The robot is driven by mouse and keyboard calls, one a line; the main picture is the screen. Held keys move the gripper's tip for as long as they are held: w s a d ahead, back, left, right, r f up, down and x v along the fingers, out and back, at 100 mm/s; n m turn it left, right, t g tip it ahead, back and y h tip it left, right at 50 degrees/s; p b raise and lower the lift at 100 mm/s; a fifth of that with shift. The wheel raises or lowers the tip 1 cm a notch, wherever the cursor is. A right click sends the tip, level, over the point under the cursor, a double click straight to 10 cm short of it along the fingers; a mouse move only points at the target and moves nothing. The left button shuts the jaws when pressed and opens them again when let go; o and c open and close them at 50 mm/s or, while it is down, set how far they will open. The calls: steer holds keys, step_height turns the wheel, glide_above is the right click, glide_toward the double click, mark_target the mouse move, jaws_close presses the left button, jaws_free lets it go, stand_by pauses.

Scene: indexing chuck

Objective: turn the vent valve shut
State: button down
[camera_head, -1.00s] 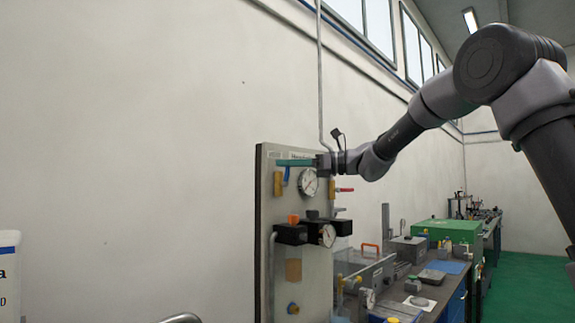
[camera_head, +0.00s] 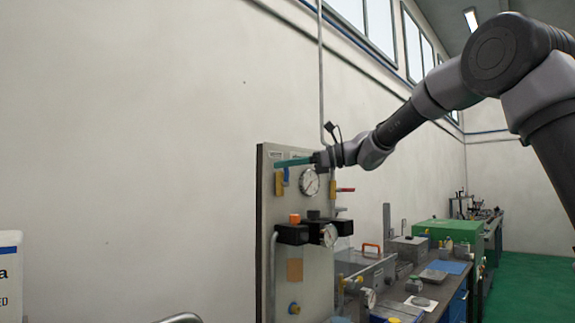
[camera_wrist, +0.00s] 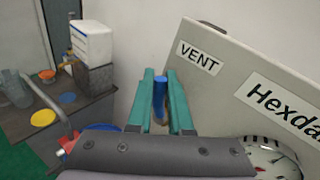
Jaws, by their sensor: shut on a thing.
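The vent valve's blue handle (camera_head: 286,174) is on the upper left of the grey panel (camera_head: 262,235). In the wrist view the blue handle (camera_wrist: 160,88) stands between my teal fingers, below and left of the VENT label (camera_wrist: 199,58). My gripper (camera_head: 279,163) is shut on this handle and reaches in from the right across the panel's top; it also shows in the wrist view (camera_wrist: 160,76). A brass part (camera_head: 278,184) sits just below and left of the handle. The fingers hide part of the handle, so its exact angle is hard to tell.
A round gauge (camera_head: 310,181) is close beneath my gripper. A red lever (camera_head: 345,190) sticks out on the right. Black blocks with an orange knob (camera_head: 295,218) sit lower on the panel. A cluttered bench (camera_head: 440,290) stands to the right. The white wall is bare.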

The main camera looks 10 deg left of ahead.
steer(key=shift+s+a+f+n+t+h, duration=0.5)
steer(key=shift+f+n+t+h, duration=0.5)
steer(key=shift+n, duration=0.5)
steer(key=shift+s+a+f+n+t+h, duration=0.25)
steer(key=shift+s+f+n+t+h, duration=0.7)
steer(key=shift+n+h, duration=0.5)
steer(key=shift+s+a+f+n+t+h, duration=0.4)
steer(key=shift+f+n+t+h, duration=0.55)
steer(key=shift+n, duration=0.6)
steer(key=shift+r, duration=0.1)
steer(key=c, duration=0.8)
jaws_free()
steer(key=shift+c, duration=0.2)
steer(key=v, duration=1)
steer(key=shift+s+d, duration=0.25)
steer(key=shift+s, duration=0.05)
steer(key=shift+r, duration=0.1)
